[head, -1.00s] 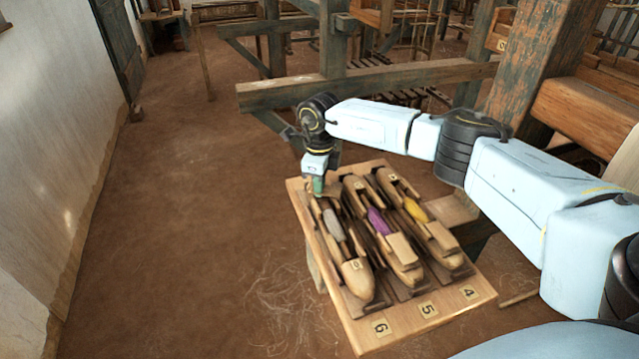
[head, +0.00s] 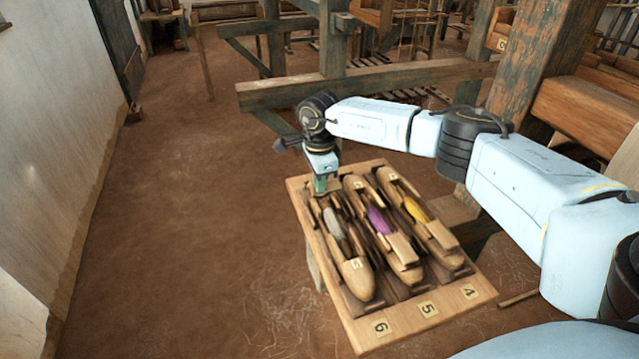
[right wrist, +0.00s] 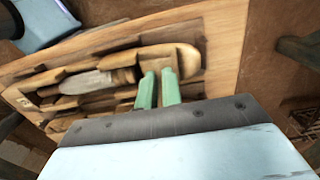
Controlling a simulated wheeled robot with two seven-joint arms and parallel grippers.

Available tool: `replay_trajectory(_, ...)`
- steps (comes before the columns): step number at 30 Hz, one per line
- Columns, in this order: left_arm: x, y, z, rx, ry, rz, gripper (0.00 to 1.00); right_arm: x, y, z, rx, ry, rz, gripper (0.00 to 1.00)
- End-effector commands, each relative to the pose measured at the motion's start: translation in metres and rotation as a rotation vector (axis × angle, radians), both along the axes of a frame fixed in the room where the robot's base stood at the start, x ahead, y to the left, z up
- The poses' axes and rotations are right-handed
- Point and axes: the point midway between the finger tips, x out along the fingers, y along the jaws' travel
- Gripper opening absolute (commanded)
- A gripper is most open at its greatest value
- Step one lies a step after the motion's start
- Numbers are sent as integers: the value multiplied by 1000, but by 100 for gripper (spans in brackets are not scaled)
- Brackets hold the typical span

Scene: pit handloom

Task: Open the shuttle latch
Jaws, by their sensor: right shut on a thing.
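A wooden shuttle (head: 357,276) with a grey bobbin (head: 334,224) lies in the left slot of a wooden tray (head: 375,335), the slot marked 6. My right gripper (head: 320,192) is at the far end of this shuttle, pointing down. In the right wrist view its two green fingers (right wrist: 158,88) are close together over the shuttle's end, beside the rounded tip (right wrist: 187,60). They are shut on a small part there, apparently the latch, which they mostly hide. The grey bobbin (right wrist: 85,82) lies uncovered beside them. My left gripper is not in view.
Two more shuttles, with a purple bobbin (head: 379,220) and a yellow bobbin (head: 416,209), lie close to the right in the same tray. Loom beams (head: 370,80) stand behind. The earth floor at the left is clear.

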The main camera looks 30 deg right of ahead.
Motion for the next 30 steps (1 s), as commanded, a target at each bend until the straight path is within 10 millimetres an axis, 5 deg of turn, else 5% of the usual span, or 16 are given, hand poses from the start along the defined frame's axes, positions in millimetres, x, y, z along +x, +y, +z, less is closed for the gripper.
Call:
replay_trajectory(13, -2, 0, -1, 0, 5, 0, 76, 0, 0, 0, -1, -1, 9, 0)
replay_trajectory(16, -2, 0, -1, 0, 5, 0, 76, 0, 0, 0, -1, 0, 9, 17)
replay_trajectory(23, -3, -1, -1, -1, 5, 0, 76, 0, 0, 0, 0, 0, 9, 17)
replay_trajectory(30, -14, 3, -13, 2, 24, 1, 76, 0, 0, 23, 0, -2, 10, 17)
